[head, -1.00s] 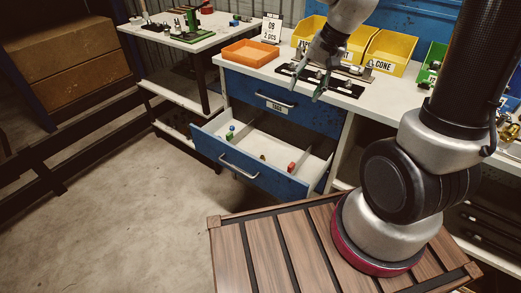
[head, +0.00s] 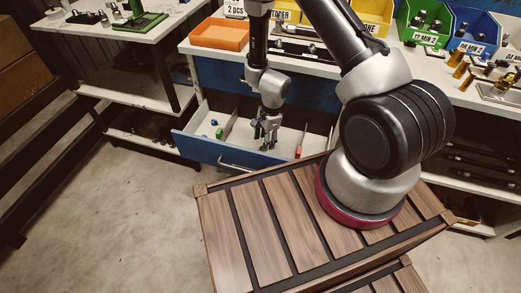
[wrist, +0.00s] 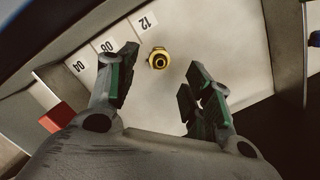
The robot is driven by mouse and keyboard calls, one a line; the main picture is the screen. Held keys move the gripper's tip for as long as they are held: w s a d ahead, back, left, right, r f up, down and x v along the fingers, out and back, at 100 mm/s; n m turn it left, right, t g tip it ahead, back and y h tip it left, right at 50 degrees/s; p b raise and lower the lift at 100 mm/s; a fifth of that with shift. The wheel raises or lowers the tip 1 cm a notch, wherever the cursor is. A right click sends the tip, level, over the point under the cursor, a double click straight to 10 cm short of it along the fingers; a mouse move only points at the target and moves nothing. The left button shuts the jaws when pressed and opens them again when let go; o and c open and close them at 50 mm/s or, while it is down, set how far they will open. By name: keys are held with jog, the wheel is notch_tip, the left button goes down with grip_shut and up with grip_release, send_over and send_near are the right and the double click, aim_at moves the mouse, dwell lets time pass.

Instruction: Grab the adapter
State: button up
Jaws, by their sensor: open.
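A brass adapter (wrist: 158,58) with a dark round hole stands on the white floor of the open drawer, seen in the wrist view. My gripper (wrist: 163,78) is open and empty, with its two dark-padded fingers on either side of the adapter in the picture. They do not appear to touch it. In the head view my gripper (head: 266,138) points down into the blue-fronted drawer (head: 225,154). The adapter cannot be made out there, with my gripper over the middle compartment.
A red piece (wrist: 57,117) lies by the gripper's left finger, and number labels (wrist: 104,46) line the drawer floor. Drawer dividers (wrist: 287,40) stand nearby. Small blue (head: 214,122) and green (head: 220,132) pieces lie in the left compartment. An orange tray (head: 219,34) sits on the bench above.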

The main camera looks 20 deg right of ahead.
jog(key=f, duration=0.2)
jog(key=a+f, duration=0.1)
jog(key=f, duration=0.2)
jog(key=shift+s+f, duration=0.1)
jog(key=shift+f, duration=0.05)
jog(key=shift+c, duration=0.4)
grip_shut()
